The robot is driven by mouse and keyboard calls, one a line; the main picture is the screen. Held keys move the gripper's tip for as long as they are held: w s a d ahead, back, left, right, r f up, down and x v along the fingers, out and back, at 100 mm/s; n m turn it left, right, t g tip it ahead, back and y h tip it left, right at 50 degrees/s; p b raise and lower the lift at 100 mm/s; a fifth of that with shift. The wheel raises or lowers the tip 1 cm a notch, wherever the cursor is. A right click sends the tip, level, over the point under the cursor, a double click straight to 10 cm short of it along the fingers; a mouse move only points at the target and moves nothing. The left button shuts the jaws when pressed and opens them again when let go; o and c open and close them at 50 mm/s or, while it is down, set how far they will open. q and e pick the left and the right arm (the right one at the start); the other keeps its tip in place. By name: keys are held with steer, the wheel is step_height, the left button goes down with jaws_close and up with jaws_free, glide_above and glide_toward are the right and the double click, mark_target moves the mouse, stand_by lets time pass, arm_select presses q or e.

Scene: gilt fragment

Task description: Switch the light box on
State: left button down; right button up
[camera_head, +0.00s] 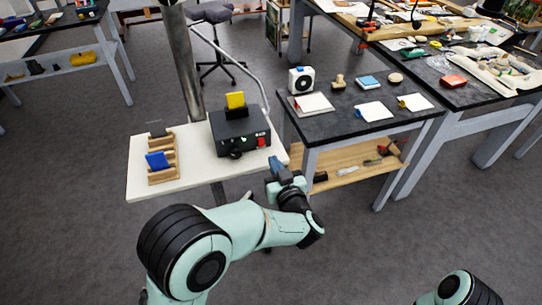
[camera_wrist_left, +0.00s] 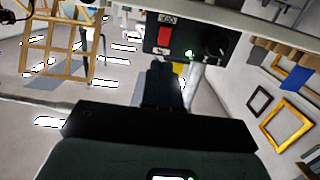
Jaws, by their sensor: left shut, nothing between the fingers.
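The light box (camera_head: 228,128) is a black box on a white table, with a yellow plate (camera_head: 236,100) standing in its top. Its front has a red switch (camera_head: 262,142) at the right and a dark knob (camera_head: 235,154) at the left. In the left wrist view the red switch (camera_wrist_left: 165,37) and the knob (camera_wrist_left: 215,45) show on the dark front panel. My left gripper (camera_head: 275,164) is shut and empty, in front of the box near the switch. Its fingers (camera_wrist_left: 162,72) point toward the panel; I cannot tell whether they touch. My right gripper is out of view.
A wooden rack (camera_head: 162,170) with blue and grey plates stands left of the box on the white table (camera_head: 140,185). A grey pole rises behind. A dark workbench (camera_head: 345,110) with papers and small items stands close at the right, its wooden shelf near my left gripper.

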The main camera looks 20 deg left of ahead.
arm_select(q)
steer(key=v, duration=0.5)
steer(key=shift+s, duration=0.2)
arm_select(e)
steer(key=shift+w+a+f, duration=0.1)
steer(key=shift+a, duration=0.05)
arm_select(q)
steer(key=shift+f, duration=0.1)
steer(key=s+a+f+m+g+h+p, duration=0.1)
steer(key=s+a+f+g+h, duration=0.1)
steer(key=f, duration=0.7)
steer(key=s+a+f+m+g+h+p, duration=0.1)
steer(key=f+m+g+h, duration=0.15)
steer(key=f, duration=0.65)
steer(key=s+a+f+m+g+h+p, duration=0.1)
steer(key=s+a+f+h, duration=0.15)
steer(key=f, duration=0.65)
steer(key=s+d+f+n+g+h+p, duration=0.1)
steer(key=s+f+g+h, duration=0.2)
steer(key=s, duration=0.9)
steer(key=s+d+f+n+g+h+p, duration=0.1)
steer(key=s+f+g, duration=0.5)
steer(key=s, duration=0.6)
steer(key=shift+s+d+f+g+h, duration=0.2)
steer(key=shift+d+f+g+h, duration=0.15)
steer(key=shift+d+f+h, duration=0.5)
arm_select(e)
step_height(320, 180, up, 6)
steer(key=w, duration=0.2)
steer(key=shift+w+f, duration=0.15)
